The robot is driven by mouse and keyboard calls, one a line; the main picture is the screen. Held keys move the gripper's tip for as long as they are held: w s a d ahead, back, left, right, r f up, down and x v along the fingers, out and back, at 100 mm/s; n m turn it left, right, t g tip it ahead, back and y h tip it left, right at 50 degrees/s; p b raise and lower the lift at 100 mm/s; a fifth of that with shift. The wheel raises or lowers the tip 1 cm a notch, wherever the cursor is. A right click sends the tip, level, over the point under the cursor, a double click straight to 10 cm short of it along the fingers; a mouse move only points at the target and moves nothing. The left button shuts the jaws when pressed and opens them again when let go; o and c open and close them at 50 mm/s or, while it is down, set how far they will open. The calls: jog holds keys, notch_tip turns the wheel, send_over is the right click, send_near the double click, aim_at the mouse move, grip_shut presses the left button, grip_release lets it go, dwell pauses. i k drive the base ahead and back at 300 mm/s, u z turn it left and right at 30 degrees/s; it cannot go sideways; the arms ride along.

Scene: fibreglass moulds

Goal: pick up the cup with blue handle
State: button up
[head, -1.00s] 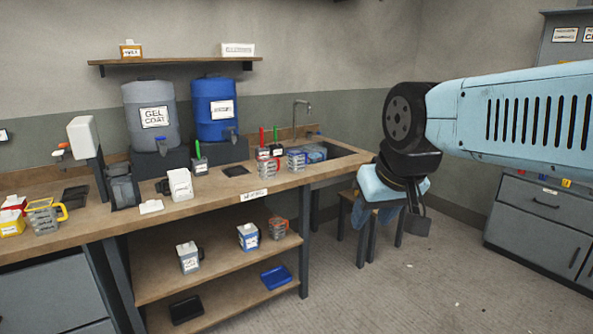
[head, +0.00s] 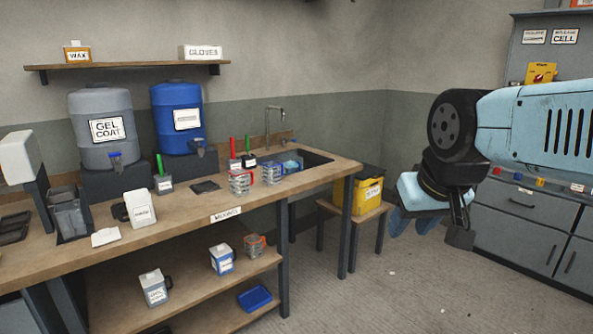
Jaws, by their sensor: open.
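A clear measuring cup with a blue handle (head: 273,174) stands upright on the wooden bench top (head: 212,208), near the sink, in the head view. A similar clear cup with a red handle (head: 240,183) stands just left of it, nearly touching in the picture. My gripper (head: 430,228) hangs in the right half of the view, pointing down in front of a stool and the floor. It is open and holds nothing that I can see. It is well to the right of the cup and apart from it.
The sink (head: 318,158) with a tap is right of the cups. A yellow container (head: 367,196) stands on a stool (head: 357,224). A white jug (head: 139,208) is farther left. The floor (head: 380,290) before the bench is open.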

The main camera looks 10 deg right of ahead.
aim_at(272, 170)
jog(key=z, duration=0.2)
jog(key=i, duration=1.35)
jog(key=u, duration=0.7)
